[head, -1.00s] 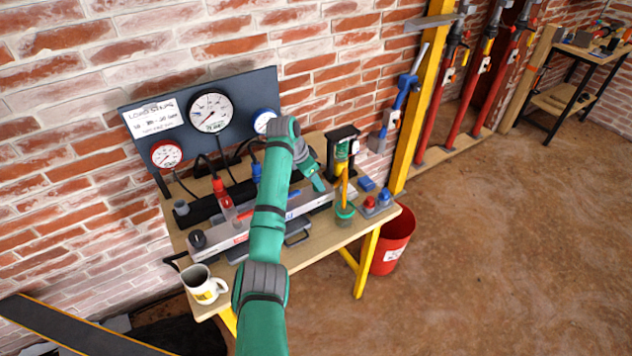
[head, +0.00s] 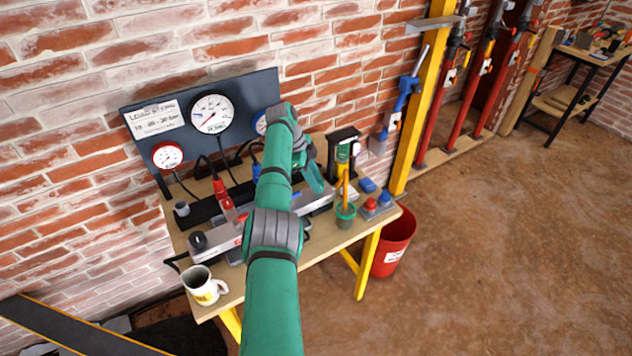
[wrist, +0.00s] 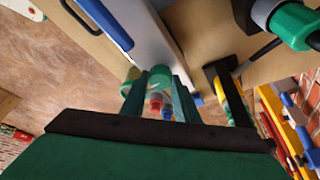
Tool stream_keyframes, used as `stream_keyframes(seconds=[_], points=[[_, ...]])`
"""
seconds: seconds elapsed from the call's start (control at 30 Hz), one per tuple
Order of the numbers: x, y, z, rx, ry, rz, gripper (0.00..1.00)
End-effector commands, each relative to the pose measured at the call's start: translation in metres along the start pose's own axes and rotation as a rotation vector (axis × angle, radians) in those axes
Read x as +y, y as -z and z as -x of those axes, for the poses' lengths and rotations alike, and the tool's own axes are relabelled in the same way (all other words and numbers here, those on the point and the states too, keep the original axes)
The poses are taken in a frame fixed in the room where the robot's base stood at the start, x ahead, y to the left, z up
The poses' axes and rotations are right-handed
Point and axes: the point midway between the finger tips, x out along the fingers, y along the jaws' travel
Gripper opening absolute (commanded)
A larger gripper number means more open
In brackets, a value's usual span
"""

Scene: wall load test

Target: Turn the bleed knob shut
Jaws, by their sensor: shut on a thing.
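In the wrist view, my gripper (wrist: 160,88) has its two green fingers closed around a green round thing (wrist: 160,75), which looks like the bleed knob, though no label shows. In the head view, my gripper (head: 314,180) is over the right half of the bench, left of the black-framed stand, and my arm hides the held thing. A large white gauge (head: 211,113) and a smaller red-rimmed gauge (head: 168,156) sit on the dark panel (head: 190,150) behind. The gauge with the blue rim is partly covered by my arm.
A green cup (head: 345,216) with a yellow stick stands right of my gripper, near red and blue buttons (head: 376,203). The black-framed stand (head: 342,148) is close behind. A white mug (head: 204,287) stands at the bench's front left. A red bucket (head: 394,245) is on the floor.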

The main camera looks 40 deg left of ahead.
Motion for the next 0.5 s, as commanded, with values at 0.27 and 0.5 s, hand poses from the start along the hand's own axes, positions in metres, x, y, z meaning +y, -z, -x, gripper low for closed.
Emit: stream_keyframes(seconds=[0.27, 0.5], points=[[-0.0007, 0.0028, 0.0004, 0.003, -0.025, -0.059, 0.05], [-0.0009, 0.0024, 0.0002, 0.002, -0.036, -0.084, 0.05]])
